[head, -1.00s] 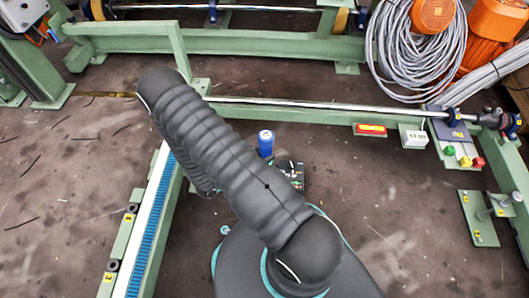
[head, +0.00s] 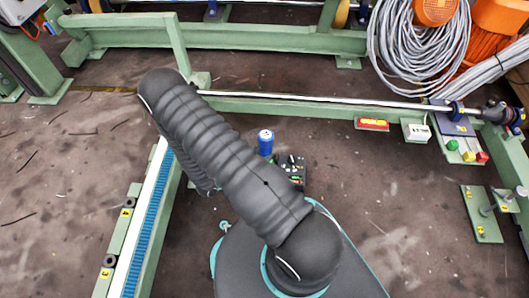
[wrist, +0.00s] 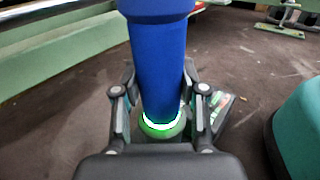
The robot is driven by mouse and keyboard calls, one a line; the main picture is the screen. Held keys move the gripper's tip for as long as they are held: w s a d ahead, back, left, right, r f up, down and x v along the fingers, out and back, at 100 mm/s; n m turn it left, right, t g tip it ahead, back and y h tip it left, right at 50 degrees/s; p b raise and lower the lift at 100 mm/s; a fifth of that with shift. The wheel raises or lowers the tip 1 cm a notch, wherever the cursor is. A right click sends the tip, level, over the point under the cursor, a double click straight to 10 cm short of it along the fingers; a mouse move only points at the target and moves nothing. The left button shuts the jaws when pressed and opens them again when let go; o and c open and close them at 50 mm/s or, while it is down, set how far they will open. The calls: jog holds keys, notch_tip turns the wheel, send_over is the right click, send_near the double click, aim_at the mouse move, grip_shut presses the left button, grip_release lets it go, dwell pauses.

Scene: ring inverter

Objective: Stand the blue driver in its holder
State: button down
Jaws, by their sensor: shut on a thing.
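The blue driver is a blue cylinder with a wider rim at its top. In the wrist view the driver (wrist: 158,60) stands roughly upright between the fingers of my gripper (wrist: 160,112), which is shut on it. A bright green and white ring shows at the lower end of the blue part; what is below it is hidden.
A green frame with a long metal rod (head: 300,100) runs across behind the driver. A blue-toothed rail (head: 148,235) is on the left. Dark floor (head: 385,190) is open at the right.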

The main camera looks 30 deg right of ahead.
jog(key=shift+f, duration=0.1)
jog(key=c, duration=0.6)
grip_release()
jog(key=shift+o, duration=0.2)
jog(key=shift+f, duration=0.1)
jog(key=a, duration=0.7)
jog(key=shift+s+a, duration=0.25)
jog(key=shift+s, duration=0.05)
